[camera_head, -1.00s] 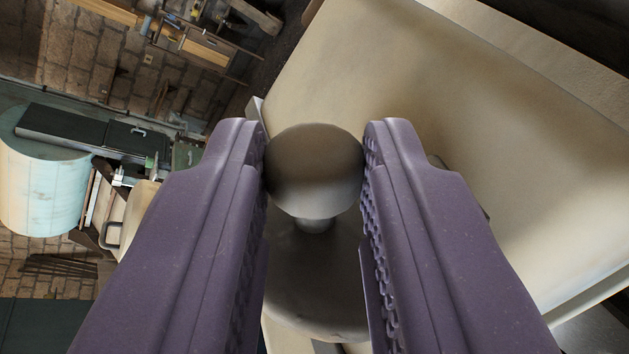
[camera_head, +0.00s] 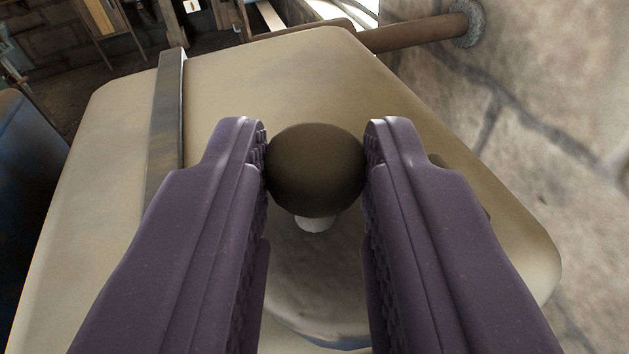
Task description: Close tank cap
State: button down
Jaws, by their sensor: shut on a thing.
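My gripper (camera_head: 315,165) is shut on the round dark knob (camera_head: 315,168) of the tank cap, one purple finger on each side of it. Below the knob a short pale stem and the cap's wide domed disc (camera_head: 318,275) show between the fingers. The cream tank (camera_head: 240,90) with rounded corners fills the middle of the view behind the gripper. Whether the cap touches the tank or hangs apart from it I cannot tell. The tank's opening is not visible.
A metal strap (camera_head: 166,120) runs over the tank's left part. A brown pipe (camera_head: 415,35) runs behind the tank to a stone wall (camera_head: 540,120) on the right. A dark blue rounded object (camera_head: 28,170) stands at the left.

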jog(key=shift+a+f+n, duration=0.2)
jog(key=shift+f+n, duration=0.2)
jog(key=shift+f, duration=0.15)
jog(key=c, duration=0.9)
grip_release()
jog(key=shift+o, duration=0.2)
jog(key=shift+r, duration=0.1)
jog(key=shift+s, duration=0.2)
jog(key=s+a+r, duration=0.1)
jog(key=s, duration=0.6)
jog(key=shift+s, duration=0.2)
